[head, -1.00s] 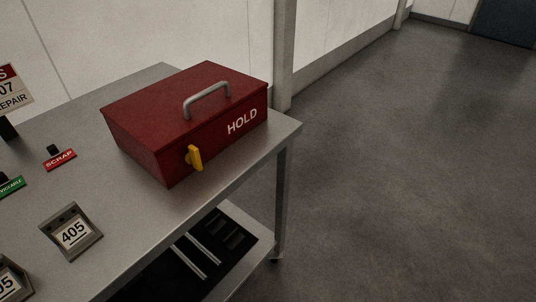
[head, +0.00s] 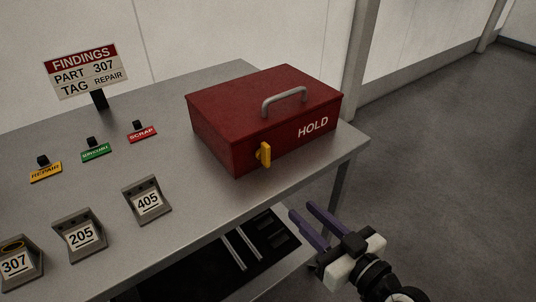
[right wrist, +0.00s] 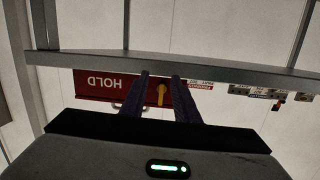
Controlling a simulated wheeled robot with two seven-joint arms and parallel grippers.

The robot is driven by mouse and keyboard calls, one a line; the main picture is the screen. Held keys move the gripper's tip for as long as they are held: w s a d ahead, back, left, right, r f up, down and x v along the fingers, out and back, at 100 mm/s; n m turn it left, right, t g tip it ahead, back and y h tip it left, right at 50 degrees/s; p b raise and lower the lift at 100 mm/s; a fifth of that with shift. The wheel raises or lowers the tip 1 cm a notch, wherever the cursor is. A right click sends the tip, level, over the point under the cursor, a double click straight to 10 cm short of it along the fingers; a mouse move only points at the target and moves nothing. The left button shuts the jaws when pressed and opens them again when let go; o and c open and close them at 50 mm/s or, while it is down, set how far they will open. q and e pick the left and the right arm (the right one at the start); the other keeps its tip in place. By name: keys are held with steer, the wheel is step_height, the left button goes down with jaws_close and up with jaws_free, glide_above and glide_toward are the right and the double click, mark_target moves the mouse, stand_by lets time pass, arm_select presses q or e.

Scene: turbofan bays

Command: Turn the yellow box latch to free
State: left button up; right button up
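The red HOLD box (head: 264,115) stands closed on the grey table, with a grey handle on its lid. Its yellow latch (head: 264,154) sits on the front face and stands about upright. My right gripper (head: 301,212) is in front of the table edge, lower and to the right of the latch, apart from it. Its two purple fingers are spread with nothing between them. In the right wrist view the box (right wrist: 100,86) appears upside down, and the yellow latch (right wrist: 161,95) shows between the fingers, farther off. My left gripper is not in view.
The grey table (head: 195,235) carries tag stands 307 (head: 18,262), 205 (head: 80,236) and 405 (head: 147,201). REPAIR, green and SCRAP (head: 140,132) labels and a FINDINGS sign (head: 87,72) stand behind. A lower shelf (head: 255,250) sits underneath. The floor at right is clear.

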steer(key=n+y, duration=0.1)
steer(key=y, duration=0.1)
glide_toward(269, 156)
steer(key=shift+t, duration=0.4)
steer(key=p+x, duration=0.1)
steer(key=x, duration=0.6)
steer(key=shift+w+a+f+p, duration=0.1)
steer(key=shift+w+a+p, duration=0.05)
steer(key=shift+a+p, duration=0.15)
steer(key=shift+w+a+f, duration=0.1)
steer(key=shift+w+a, duration=0.3)
steer(key=shift+w, duration=0.15)
jaws_close()
